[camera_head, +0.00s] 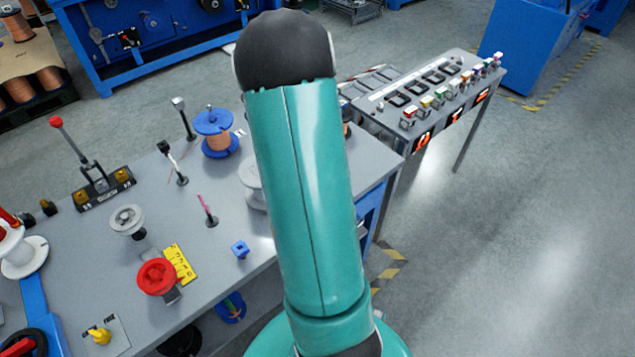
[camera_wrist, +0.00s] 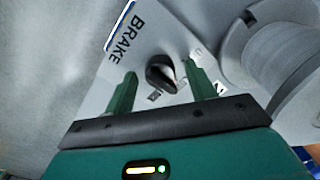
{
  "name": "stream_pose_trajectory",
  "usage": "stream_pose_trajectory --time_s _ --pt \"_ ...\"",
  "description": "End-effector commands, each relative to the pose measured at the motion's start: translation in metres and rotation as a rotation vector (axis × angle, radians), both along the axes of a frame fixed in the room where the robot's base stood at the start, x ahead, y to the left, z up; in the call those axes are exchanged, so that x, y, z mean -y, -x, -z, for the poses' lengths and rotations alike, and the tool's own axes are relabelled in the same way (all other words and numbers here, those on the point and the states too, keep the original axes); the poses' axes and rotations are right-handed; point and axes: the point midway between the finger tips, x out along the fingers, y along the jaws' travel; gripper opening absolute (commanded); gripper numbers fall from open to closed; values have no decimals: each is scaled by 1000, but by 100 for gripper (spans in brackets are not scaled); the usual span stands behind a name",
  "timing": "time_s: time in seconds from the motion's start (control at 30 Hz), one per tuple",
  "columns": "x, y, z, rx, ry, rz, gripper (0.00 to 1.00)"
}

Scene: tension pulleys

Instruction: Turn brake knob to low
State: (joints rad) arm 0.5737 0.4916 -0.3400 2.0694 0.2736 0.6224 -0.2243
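In the wrist view, a small black brake knob (camera_wrist: 161,74) sits on a light grey plate (camera_wrist: 165,32) with the word BRAKE printed on it. Small dark labels lie around the knob; they are too blurred to read, and I cannot tell which one the knob points to. My gripper (camera_wrist: 160,70) is open, with one green finger to each side of the knob. Gaps show between the fingers and the knob, and I cannot judge the depth. In the head view my arm hides the gripper, and I cannot make out the brake knob there.
A large grey spool (camera_wrist: 285,55) stands close to the right finger in the wrist view. In the head view, the grey workbench (camera_head: 75,260) holds a blue spool (camera_head: 217,133), a red pulley (camera_head: 157,277) and a yellow knob (camera_head: 99,335). A switch table (camera_head: 385,118) stands behind right.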

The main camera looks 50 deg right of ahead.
Motion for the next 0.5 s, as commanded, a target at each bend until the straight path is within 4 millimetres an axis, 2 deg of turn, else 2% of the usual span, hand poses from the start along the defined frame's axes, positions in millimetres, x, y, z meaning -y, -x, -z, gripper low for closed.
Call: stream_pose_trajectory --time_s 0.3,0.37,0.5 --pt "0 0 -3 1 1 0 55" --pt "0 -1 -8 2 1 0 55" --pt "0 -1 -30 3 2 -2 55"
